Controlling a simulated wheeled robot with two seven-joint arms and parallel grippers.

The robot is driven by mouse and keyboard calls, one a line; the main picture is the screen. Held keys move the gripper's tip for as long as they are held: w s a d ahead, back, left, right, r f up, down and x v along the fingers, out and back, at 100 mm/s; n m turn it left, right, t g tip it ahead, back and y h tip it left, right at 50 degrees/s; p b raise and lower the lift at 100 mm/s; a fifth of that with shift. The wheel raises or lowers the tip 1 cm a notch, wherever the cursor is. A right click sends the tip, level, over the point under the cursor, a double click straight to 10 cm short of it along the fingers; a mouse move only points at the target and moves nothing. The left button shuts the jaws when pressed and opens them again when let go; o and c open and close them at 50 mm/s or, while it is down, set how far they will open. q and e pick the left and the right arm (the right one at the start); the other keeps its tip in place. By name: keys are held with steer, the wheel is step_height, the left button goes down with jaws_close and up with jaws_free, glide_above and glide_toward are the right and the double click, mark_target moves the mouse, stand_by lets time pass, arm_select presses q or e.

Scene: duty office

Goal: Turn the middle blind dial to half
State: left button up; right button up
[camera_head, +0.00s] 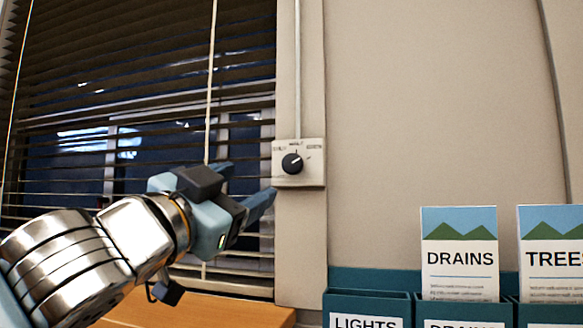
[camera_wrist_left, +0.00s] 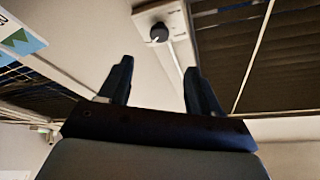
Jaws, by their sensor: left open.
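A black round dial (camera_head: 292,163) sits on a pale plate (camera_head: 313,178) on the window's right-hand frame. Small labels stand to the left, top and right of the dial, too small to read. A light pointer mark on the knob seems to face up and right. My left gripper (camera_head: 249,183) is open and empty, just left of and slightly below the dial, apart from it. In the left wrist view the dial (camera_wrist_left: 159,33) shows beyond and between the two dark fingertips (camera_wrist_left: 160,65). My right gripper is not in view.
Window blinds (camera_head: 120,60) with hanging cords are behind my left arm. A wooden sill or desk top (camera_head: 190,309) lies below. A teal rack (camera_head: 370,279) with DRAINS (camera_head: 459,257) and TREES (camera_head: 550,258) leaflets stands at lower right. The wall right of the dial is bare.

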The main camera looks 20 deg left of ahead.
mark_target(291, 163)
arm_select(q)
steer(key=p+x, duration=0.3)
steer(key=x, duration=0.9)
steer(key=shift+p, duration=0.4)
steer(key=shift+w+d, duration=0.15)
steer(key=shift+w, duration=0.4)
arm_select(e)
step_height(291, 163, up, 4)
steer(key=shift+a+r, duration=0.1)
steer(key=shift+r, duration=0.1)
